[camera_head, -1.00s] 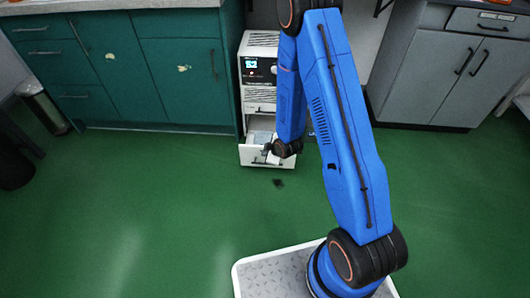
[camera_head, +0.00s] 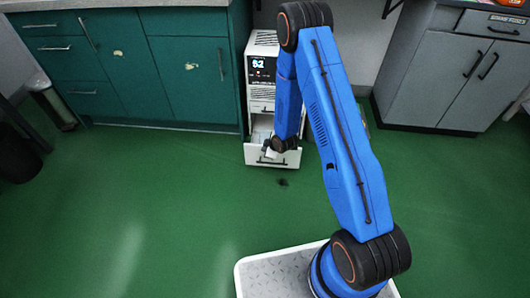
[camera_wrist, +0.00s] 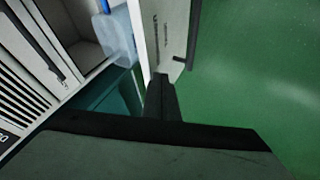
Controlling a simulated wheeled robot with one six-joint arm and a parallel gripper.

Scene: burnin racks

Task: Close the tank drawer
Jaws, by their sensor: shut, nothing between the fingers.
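The tank drawer (camera_head: 254,156) stands pulled out at the bottom of a white machine with a lit display (camera_head: 262,68). In the wrist view its pale front panel (camera_wrist: 174,30) carries a dark bar handle (camera_wrist: 193,35). A translucent bluish tank (camera_wrist: 118,38) shows behind the panel, inside the drawer. My gripper (camera_wrist: 160,88) is shut and empty, its dark fingertips at the panel's edge. I cannot tell whether they touch it. In the head view my gripper (camera_head: 269,153) is small and overlaps the drawer, partly hidden by my wrist.
A teal cabinet (camera_head: 180,80) stands close on the machine's left. A grey cabinet (camera_head: 440,80) stands to the right, past a gap. A bin (camera_head: 48,100) is at the far left. The green floor (camera_head: 160,200) in front is mostly clear, with a small dark spot below the drawer.

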